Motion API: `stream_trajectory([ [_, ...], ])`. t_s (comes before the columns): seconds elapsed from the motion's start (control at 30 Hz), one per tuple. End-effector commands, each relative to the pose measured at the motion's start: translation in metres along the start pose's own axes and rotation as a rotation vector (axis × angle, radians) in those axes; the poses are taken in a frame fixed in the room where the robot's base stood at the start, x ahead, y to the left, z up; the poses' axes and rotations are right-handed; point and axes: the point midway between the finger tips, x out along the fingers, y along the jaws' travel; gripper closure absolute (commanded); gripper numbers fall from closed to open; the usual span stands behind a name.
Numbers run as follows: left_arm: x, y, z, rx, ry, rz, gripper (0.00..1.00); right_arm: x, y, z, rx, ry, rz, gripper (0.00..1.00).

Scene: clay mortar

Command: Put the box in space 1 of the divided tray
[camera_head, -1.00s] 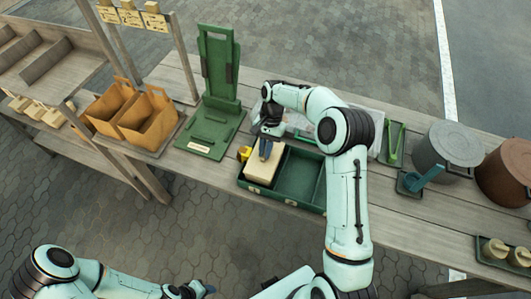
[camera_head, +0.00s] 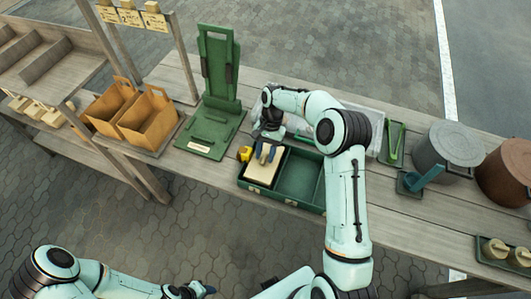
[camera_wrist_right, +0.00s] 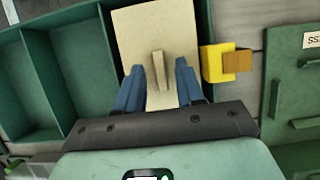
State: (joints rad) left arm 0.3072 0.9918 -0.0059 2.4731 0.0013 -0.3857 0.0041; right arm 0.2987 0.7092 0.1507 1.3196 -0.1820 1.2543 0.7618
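The cream box (camera_head: 264,165) sits in the left compartment of the green divided tray (camera_head: 290,201) in the head view. In the right wrist view the box (camera_wrist_right: 180,25) fills the tray's right-hand end, with a raised grip (camera_wrist_right: 158,68) on its top. My right gripper (camera_head: 266,153) is over the box. Its blue fingers (camera_wrist_right: 158,88) stand apart on either side of the grip, with gaps showing. The tray's other compartments look empty. I cannot read any space number on the tray. My left gripper (camera_head: 206,290) is low at the bottom edge, away from the table; its fingers are unclear.
A yellow and brown piece (camera_head: 245,153) is beside the tray's left end. A green stand (camera_head: 214,120) and brown paper bags (camera_head: 147,115) are to the left. A green small tray (camera_head: 393,143), a grey pot (camera_head: 450,150) and a brown pot (camera_head: 506,172) are to the right.

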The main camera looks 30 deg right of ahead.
Motion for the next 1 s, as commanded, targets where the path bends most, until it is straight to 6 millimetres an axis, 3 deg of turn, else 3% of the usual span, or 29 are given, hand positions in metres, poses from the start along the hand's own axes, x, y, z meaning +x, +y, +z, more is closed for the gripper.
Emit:
stream_trajectory([
  [0.5, -0.028, 0.018, -0.022, 0.010, 0.029, 0.010, 0.57, -0.103, -0.002, 0.000, -0.001, 0.004, -0.004, 0.62],
  [0.7, -0.033, 0.021, -0.027, 0.012, 0.035, 0.012, 0.57, -0.118, -0.001, 0.000, 0.000, 0.002, -0.001, 0.62],
  [1.0, -0.032, 0.021, -0.026, 0.012, 0.034, 0.012, 0.57, -0.119, 0.000, 0.000, 0.001, 0.000, 0.001, 0.62],
])
